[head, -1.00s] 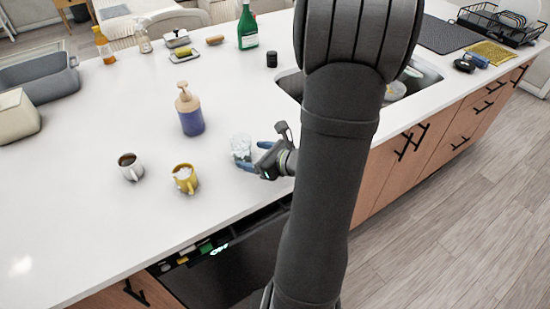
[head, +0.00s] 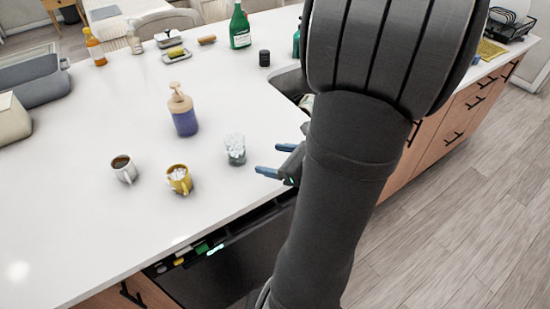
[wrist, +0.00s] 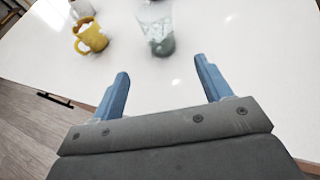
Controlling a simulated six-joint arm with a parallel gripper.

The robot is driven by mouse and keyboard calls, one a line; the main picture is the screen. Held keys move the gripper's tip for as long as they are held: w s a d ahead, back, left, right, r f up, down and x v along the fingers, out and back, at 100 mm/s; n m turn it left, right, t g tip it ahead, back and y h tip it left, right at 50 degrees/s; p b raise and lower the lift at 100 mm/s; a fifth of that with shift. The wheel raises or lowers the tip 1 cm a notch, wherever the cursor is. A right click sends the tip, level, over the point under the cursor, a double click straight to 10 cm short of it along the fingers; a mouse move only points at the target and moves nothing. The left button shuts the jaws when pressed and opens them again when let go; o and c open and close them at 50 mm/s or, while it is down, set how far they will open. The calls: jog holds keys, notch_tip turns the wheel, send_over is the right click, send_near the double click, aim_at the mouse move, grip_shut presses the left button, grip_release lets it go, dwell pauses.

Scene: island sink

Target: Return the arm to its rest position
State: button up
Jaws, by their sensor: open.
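My gripper (head: 268,160) is open and empty in the head view, its two blue fingers just right of a clear glass (head: 235,150) and apart from it. My arm hides part of the wrist. In the wrist view the gripper (wrist: 162,92) shows its blue fingers spread wide over bare counter. The glass (wrist: 158,35) stands upright beyond the fingertips, with whitish contents that I cannot identify.
Left of the glass stand a yellow mug (head: 179,180) and a white mug (head: 124,169). A soap dispenser (head: 182,112) is behind. A sink (head: 290,84) lies partly behind my arm. The counter (head: 75,215) is clear at the front left.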

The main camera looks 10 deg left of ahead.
aim_at(244, 154)
jog(key=shift+a, duration=0.1)
dwell(0.3)
jog(key=x, duration=1)
jog(key=shift+w+a+f, duration=0.15)
jog(key=shift+a, duration=0.1)
jog(key=shift+w+a+f, duration=0.2)
jog(key=shift+a+f, duration=0.25)
jog(key=shift+a, duration=0.1)
jog(key=shift+r, duration=0.15)
jog(key=shift+d+r, duration=0.1)
jog(key=shift+d, duration=0.05)
